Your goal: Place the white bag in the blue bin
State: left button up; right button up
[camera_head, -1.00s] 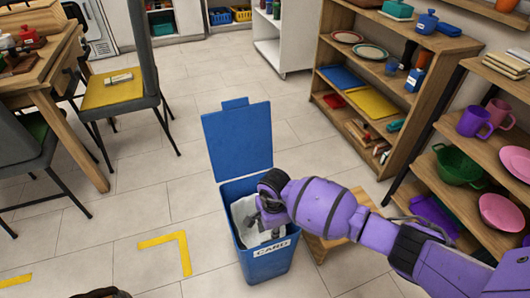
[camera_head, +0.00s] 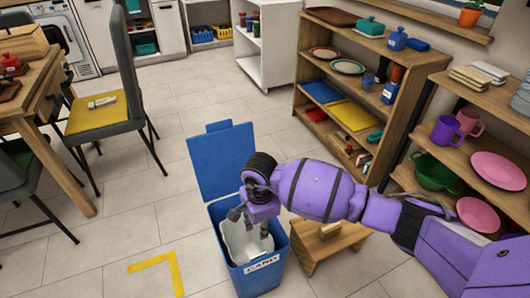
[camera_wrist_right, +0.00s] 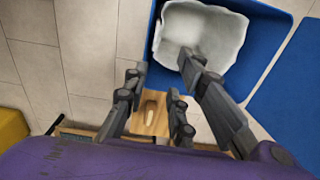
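The blue bin (camera_head: 258,281) stands on the floor with its lid (camera_head: 222,160) raised at the back and a "CARD" label on its front. The white bag (camera_head: 238,243) is inside the bin. In the right wrist view, the bag (camera_wrist_right: 205,30) lies within the blue walls of the bin (camera_wrist_right: 275,35). My right gripper (camera_head: 250,222) is over the bin's mouth, fingers pointing down. In the wrist view, its fingers (camera_wrist_right: 162,65) are spread apart with nothing between them; one overlaps the bag's edge in the picture. My left gripper is not in view.
A small wooden stool (camera_head: 325,242) stands close to the bin's right side. Wooden shelves (camera_head: 345,105) with dishes line the right. A chair (camera_head: 105,105) and table (camera_head: 60,145) are at left. Yellow tape (camera_head: 160,262) marks clear floor left of the bin.

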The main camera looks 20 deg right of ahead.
jog(key=shift+r, duration=0.3)
